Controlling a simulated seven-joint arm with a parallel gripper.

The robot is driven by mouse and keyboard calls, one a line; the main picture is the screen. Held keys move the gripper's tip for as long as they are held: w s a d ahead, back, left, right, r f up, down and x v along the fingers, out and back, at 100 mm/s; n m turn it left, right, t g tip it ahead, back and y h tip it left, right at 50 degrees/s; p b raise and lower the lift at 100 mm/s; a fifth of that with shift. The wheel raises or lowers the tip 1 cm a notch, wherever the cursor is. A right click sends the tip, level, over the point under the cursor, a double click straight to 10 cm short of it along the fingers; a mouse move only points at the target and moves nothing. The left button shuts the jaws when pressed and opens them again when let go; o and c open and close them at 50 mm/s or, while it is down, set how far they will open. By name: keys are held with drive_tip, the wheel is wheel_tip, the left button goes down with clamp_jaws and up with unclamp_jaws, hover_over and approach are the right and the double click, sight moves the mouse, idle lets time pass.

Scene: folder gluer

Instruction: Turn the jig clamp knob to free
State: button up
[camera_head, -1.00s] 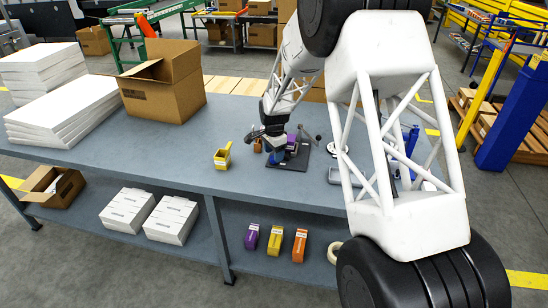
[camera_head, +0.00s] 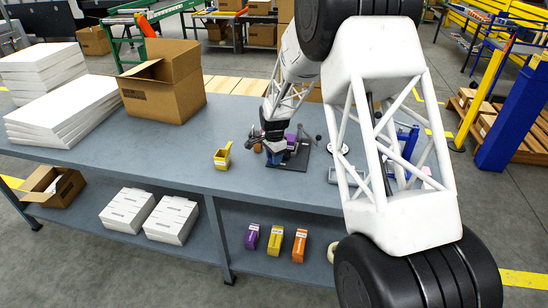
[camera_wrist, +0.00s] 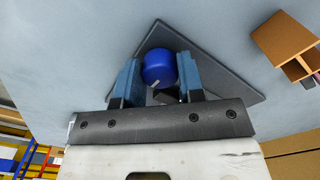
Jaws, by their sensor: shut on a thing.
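The blue jig clamp knob (camera_wrist: 158,66) shows in the wrist view between my two blue fingers. My gripper (camera_wrist: 159,78) is shut on it. A short pale mark on the knob points toward the wrist side, slightly left. Below the knob is the dark jig plate (camera_wrist: 222,82), lying on the table. In the head view my gripper (camera_head: 273,152) is at the left end of the jig, whose dark plate (camera_head: 291,163) and purple part (camera_head: 290,139) show. The knob is mostly hidden there by my gripper.
A yellow holder (camera_head: 221,157) stands left of the jig on the grey table (camera_head: 170,152). A cardboard box (camera_head: 165,85) and white stacks (camera_head: 62,110) are farther left. The table's front left is clear.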

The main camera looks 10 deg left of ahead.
drive_tip(key=shift+n, duration=0.4)
drive_tip(key=n, duration=0.3)
drive_tip(key=shift+n, duration=0.3)
drive_tip(key=n, duration=0.4)
drive_tip(key=shift+n, duration=0.3)
drive_tip(key=n, duration=0.8)
drive_tip(key=shift+n, duration=0.4)
